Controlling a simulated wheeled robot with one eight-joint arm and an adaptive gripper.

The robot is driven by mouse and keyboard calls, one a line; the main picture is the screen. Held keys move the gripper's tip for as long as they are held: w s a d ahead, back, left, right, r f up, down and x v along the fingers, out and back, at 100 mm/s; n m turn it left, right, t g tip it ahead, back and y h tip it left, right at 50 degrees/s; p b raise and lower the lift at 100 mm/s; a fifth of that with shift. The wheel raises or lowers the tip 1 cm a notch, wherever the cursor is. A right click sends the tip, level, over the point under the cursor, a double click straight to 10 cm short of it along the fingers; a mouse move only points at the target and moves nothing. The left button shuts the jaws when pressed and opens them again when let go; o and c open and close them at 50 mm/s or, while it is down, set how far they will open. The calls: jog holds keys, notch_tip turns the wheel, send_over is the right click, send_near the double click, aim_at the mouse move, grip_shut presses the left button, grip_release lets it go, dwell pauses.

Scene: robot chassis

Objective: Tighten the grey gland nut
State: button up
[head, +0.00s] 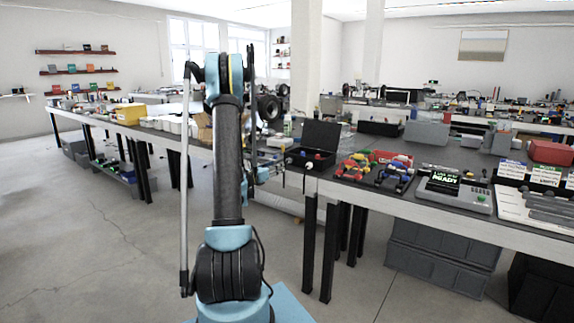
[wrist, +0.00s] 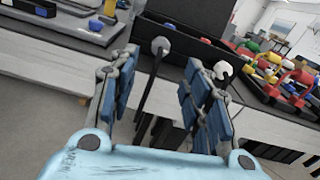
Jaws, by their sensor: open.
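A black box with a raised lid (head: 318,135) stands at the near edge of the bench; its front shows in the wrist view (wrist: 190,42). Two pale round gland nuts stick out of that front, a left one (wrist: 160,46) and a right one (wrist: 222,70). A dark cable hangs from each. My gripper (wrist: 162,98) is open and empty, its blue-padded fingers spread. The left nut shows beyond the gap between them, apart from both fingers; the right nut lies beyond the right finger.
Red, yellow, blue and green parts (head: 355,167) sit right of the box. A grey device with a green display (head: 455,190) is further right. The bench edge (wrist: 270,118) runs below the box. Open floor (head: 110,240) lies to the left.

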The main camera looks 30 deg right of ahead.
aim_at(288, 161)
jog(key=x, duration=1.1)
jog(key=shift+r, duration=0.1)
jog(key=shift+c, duration=0.3)
grip_shut()
